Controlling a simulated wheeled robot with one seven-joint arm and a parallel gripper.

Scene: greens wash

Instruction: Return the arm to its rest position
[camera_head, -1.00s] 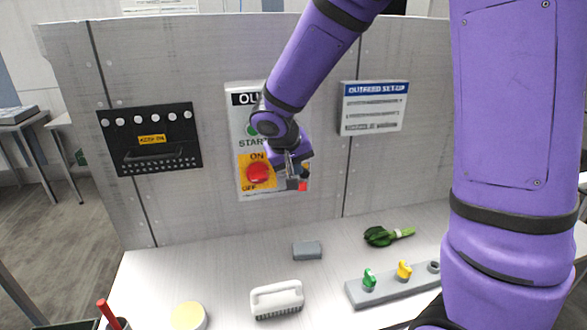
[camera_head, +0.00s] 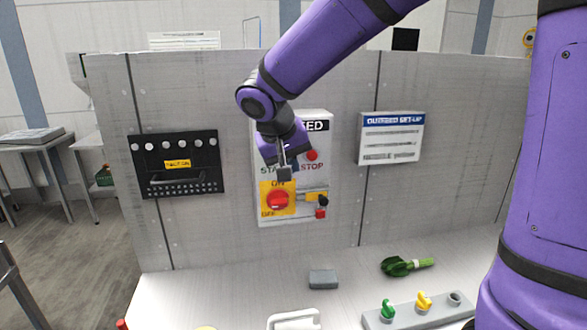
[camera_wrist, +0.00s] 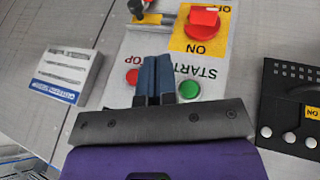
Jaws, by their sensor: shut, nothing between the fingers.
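My purple arm reaches in from the right in the head view. My gripper (camera_head: 284,172) is shut and empty in front of the control panel (camera_head: 318,215), above its red knob (camera_head: 277,200). In the wrist view, my gripper's dark fingers (camera_wrist: 156,78) are together, between the panel's red button (camera_wrist: 132,76) and green button (camera_wrist: 189,89). The red knob (camera_wrist: 202,23) shows beyond the fingers on a yellow plate marked ON. I cannot tell how far the fingertips are from the panel face.
A black panel (camera_head: 150,183) and a white set-up sign (camera_head: 391,150) are on the grey wall.

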